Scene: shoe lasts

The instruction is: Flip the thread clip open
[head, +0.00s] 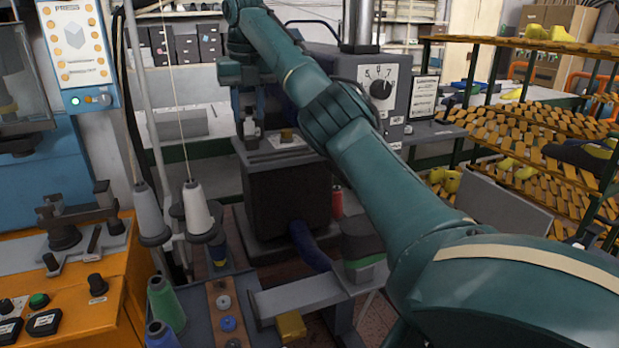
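My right arm crosses the head view from the lower right to the top and bends down at its far end. My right gripper (250,128) hangs there, small and partly in shadow, by the light top plate of a dark machine block (287,195). A small brownish piece (287,135) sits on that plate, just right of the gripper. I cannot tell whether they touch, or whether the gripper's fingers are open or shut. I cannot make out the thread clip for certain. Thread cones, one white (197,210) and one grey (150,215), stand at the left. My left gripper is out of view.
An orange machine bench (120,285) with knobs stands at the left, below a blue press panel (75,45). Green and blue spools stand at the lower left. Racks with yellow shoe lasts (545,33) fill the right. A dial box (380,90) stands behind my arm.

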